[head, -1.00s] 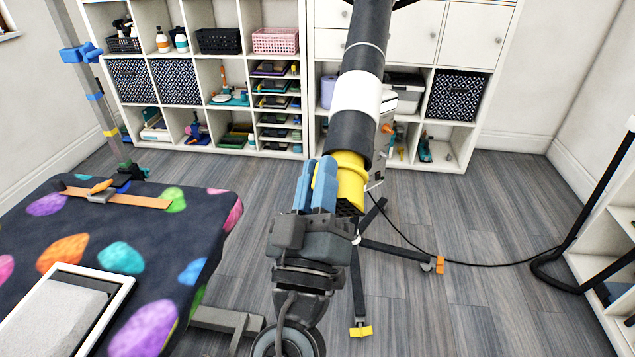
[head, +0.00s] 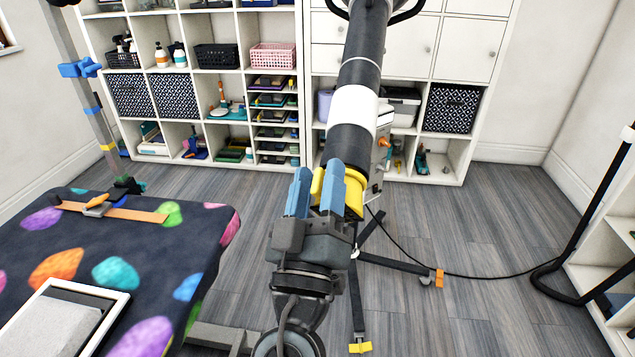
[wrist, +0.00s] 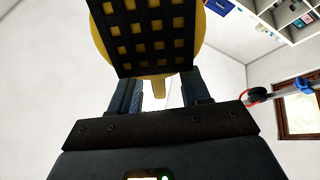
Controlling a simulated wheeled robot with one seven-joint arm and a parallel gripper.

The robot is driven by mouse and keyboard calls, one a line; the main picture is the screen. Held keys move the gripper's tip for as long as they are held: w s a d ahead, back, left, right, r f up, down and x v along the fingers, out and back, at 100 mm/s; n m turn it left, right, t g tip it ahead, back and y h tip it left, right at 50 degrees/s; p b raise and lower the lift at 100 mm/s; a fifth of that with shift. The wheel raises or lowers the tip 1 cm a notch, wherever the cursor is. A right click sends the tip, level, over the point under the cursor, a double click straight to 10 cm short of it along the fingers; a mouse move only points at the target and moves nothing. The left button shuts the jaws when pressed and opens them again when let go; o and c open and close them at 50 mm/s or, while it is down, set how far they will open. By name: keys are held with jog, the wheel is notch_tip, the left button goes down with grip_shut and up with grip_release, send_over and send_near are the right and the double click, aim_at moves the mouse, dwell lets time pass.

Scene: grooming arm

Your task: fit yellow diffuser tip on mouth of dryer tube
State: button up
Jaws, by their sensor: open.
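The yellow diffuser tip (head: 355,193) sits at the lower mouth of the black dryer tube (head: 359,95), with no gap visible in the head view; my gripper covers part of the joint. In the wrist view the tip (wrist: 199,40) shows its dark square grid face, with a yellow tab hanging below it. My gripper (head: 318,178) is open, its blue fingers on either side of the tab, which shows between them. In the wrist view the gripper (wrist: 160,88) has clear space between its fingers and the tab. How deeply the tip sits is hidden.
The dryer stand's dark legs (head: 395,262) spread on the floor below, with a black cable to the right. A grooming table (head: 215,240) with a spotted cover stands at left. Shelves (head: 300,60) line the back wall. Floor to the right is mostly clear.

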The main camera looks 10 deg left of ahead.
jog(key=shift+f, duration=0.1)
jog(key=shift+s+f, duration=0.25)
jog(key=shift+s, duration=0.1)
jog(key=b+v, duration=0.2)
jog(key=v, duration=0.4)
jog(key=shift+s, duration=0.45)
jog(key=shift+f, duration=0.1)
jog(key=s+d+f+n+g+y+p, duration=0.1)
jog(key=s+d+f+g, duration=0.25)
jog(key=d+f, duration=0.35)
jog(key=s+d+f+g+y+p, duration=0.1)
jog(key=s+d+f+g, duration=0.25)
jog(key=d+f, duration=0.35)
jog(key=s+d+f+m+g+y, duration=0.1)
jog(key=s+d+f, duration=0.1)
jog(key=s, duration=0.4)
jog(key=s+d+f+m+g, duration=0.1)
jog(key=s+d, duration=0.2)
jog(key=s, duration=0.3)
jog(key=s+d+r+m+h+p, duration=0.1)
jog(key=s+d+r+m, duration=0.4)
jog(key=s+r, duration=0.5)
jog(key=s+d+p, duration=0.1)
jog(key=s, duration=0.2)
jog(key=shift+d+r+h+p, duration=0.2)
jog(key=shift+d+h+p, duration=0.15)
jog(key=shift+d+h, duration=0.05)
